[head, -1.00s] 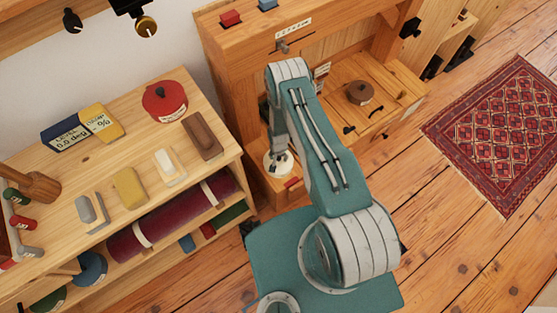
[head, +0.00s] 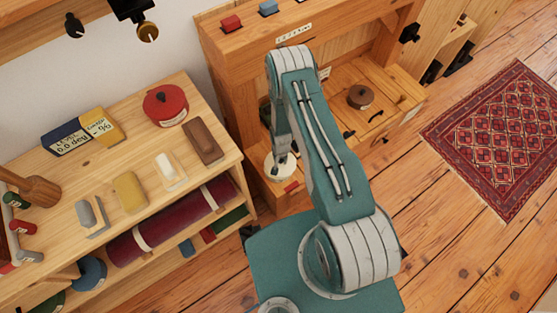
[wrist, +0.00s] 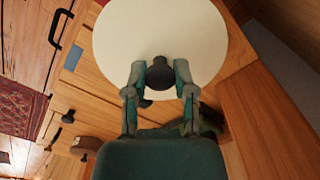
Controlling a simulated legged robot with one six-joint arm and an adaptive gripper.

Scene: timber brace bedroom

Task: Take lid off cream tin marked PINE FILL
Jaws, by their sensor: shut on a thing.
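The cream lid (wrist: 160,30) fills the top of the wrist view as a plain round disc with a dark knob (wrist: 160,76) near its lower edge. My gripper (wrist: 160,72) is shut on that knob, one finger on each side. In the head view the cream lid (head: 274,170) shows below my gripper (head: 281,157), at the left end of the wooden bench. The tin's body and its PINE FILL marking are not visible; the lid and my arm hide what is under it. I cannot tell how far the lid is from the tin.
A brown round lidded pot (head: 360,97) stands on the bench to the right. A red lidded tin (head: 165,107), a brown block (head: 202,140) and other items sit on the left shelf unit (head: 150,225). A patterned rug (head: 500,135) lies at right, with bare floor around it.

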